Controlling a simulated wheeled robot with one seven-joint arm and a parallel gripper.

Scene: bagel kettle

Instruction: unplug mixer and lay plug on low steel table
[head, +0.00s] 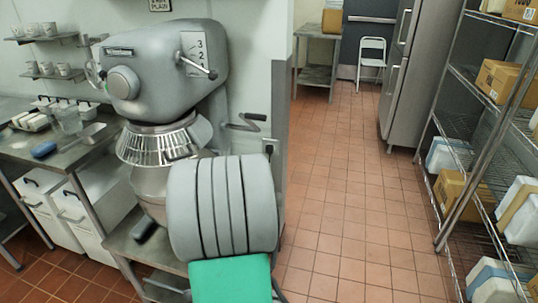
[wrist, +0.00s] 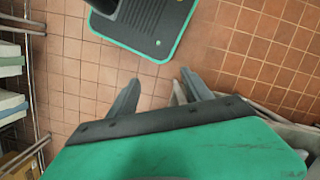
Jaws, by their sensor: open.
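The grey mixer (head: 160,70) stands at the left in the head view, on a low steel table (head: 120,243) that is partly covered by the mixer and my arm. A small dark plug (head: 269,149) appears to sit in an outlet on the end of the white wall, just right of the mixer. A dark cord shows low beside my arm. My gripper (wrist: 160,76) is open and empty in the wrist view, its two fingers apart over the tiled floor. It is hidden in the head view. Neither plug nor mixer is identifiable in the wrist view.
A steel counter (head: 75,150) with containers stands left of the mixer, with white bins (head: 100,195) below. A wire rack (head: 450,170) with boxes lines the right side. A steel table (head: 316,77) and white chair (head: 371,55) stand far back. The tiled aisle is clear.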

